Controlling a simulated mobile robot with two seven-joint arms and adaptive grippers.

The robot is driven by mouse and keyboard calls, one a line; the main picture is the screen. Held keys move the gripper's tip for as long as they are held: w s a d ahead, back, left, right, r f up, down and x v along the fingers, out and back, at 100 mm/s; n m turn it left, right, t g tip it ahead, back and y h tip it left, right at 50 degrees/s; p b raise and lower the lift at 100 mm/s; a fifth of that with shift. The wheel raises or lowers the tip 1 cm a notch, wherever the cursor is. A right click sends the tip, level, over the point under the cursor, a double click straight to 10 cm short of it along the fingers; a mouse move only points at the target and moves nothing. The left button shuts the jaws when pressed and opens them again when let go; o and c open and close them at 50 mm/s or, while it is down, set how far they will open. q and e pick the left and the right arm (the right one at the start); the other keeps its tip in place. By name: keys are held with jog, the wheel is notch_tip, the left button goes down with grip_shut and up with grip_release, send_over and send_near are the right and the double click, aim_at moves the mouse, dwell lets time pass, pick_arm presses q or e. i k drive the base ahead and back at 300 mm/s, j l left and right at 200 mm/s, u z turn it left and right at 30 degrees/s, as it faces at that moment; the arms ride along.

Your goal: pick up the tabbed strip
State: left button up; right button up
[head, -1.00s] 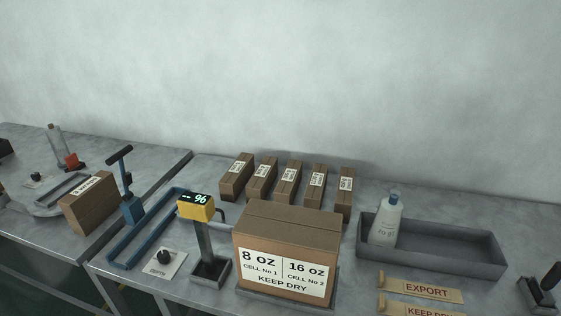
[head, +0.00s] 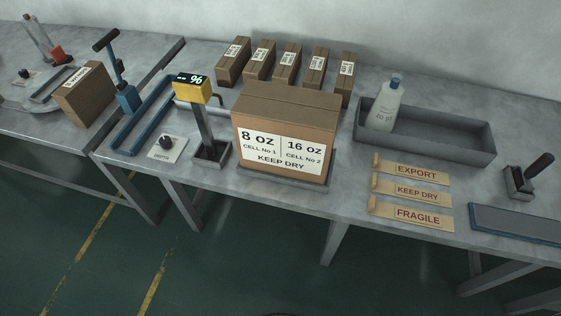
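Three tan strips lie in a column on the grey bench, right of the large carton. They read EXPORT (head: 416,170), KEEP DRY (head: 412,191) and FRAGILE (head: 412,215), from back to front. Each shows a small raised tab at its left end; I cannot tell which one the task means. The strips lie apart, with bare bench between them. Neither of my grippers is in view.
The large carton (head: 287,103) stands left of the strips. A grey tray (head: 460,147) holding a white bottle (head: 384,108) is behind them. A hand stamp (head: 527,180) and a flat blue-grey pad (head: 517,223) are at right. The bench's front edge is close to FRAGILE.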

aim_at(387, 187)
jog(key=z, duration=1.35)
